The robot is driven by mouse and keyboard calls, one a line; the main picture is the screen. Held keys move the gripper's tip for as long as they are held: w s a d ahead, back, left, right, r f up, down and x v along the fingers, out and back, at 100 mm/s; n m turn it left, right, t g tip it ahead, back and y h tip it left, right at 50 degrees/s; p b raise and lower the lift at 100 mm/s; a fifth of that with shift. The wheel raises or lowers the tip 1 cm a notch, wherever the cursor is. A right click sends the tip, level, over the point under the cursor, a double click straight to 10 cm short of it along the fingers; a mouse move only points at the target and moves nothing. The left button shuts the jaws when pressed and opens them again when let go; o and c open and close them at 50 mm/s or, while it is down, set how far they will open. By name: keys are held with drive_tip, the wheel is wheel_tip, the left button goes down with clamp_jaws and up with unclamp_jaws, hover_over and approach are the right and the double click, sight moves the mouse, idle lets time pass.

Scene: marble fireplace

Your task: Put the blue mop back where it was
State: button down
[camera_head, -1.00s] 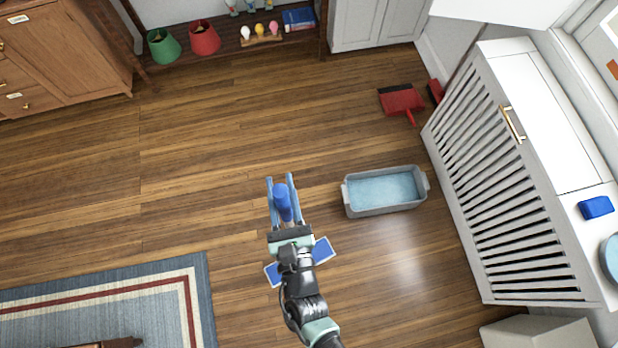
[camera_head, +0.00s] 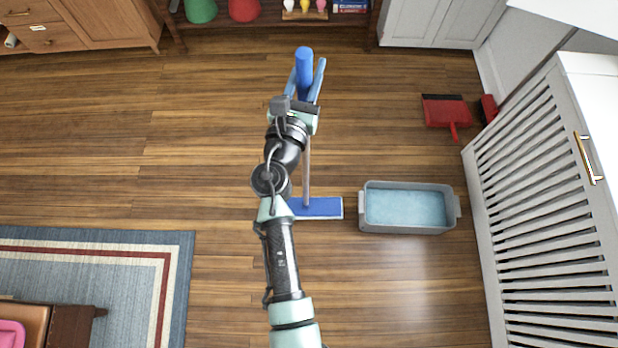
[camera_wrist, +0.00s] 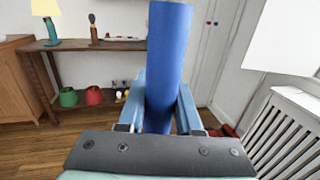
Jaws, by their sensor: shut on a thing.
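The blue mop has a blue handle grip (camera_head: 304,62), a grey pole (camera_head: 306,165) and a flat blue head (camera_head: 320,208). My gripper (camera_head: 306,80) is shut on the blue handle grip, with a finger on each side. The mop stands roughly upright. Its head is low at the floor, partly hidden by my arm; I cannot tell if it touches. In the wrist view the blue handle (camera_wrist: 168,70) rises between the fingers of my gripper (camera_wrist: 160,105).
A grey tub of water (camera_head: 408,207) stands right of the mop head. A red dustpan (camera_head: 446,112) lies farther back, by a white slatted cabinet (camera_head: 540,190). A rug (camera_head: 120,262) is at lower left. A wooden shelf (camera_wrist: 95,44) stands at the back. Wood floor on the left is clear.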

wheel_tip(320, 180, down, 9)
drive_tip(key=w+b, duration=0.1)
drive_tip(key=b, duration=0.6)
drive_tip(key=shift+w+d+f, duration=0.15)
drive_tip(key=shift+w+d, duration=0.25)
drive_tip(key=shift+d, duration=0.05)
drive_tip(key=shift+f, duration=0.15)
drive_tip(key=c, duration=0.6)
unclamp_jaws()
drive_tip(key=v, duration=1.2)
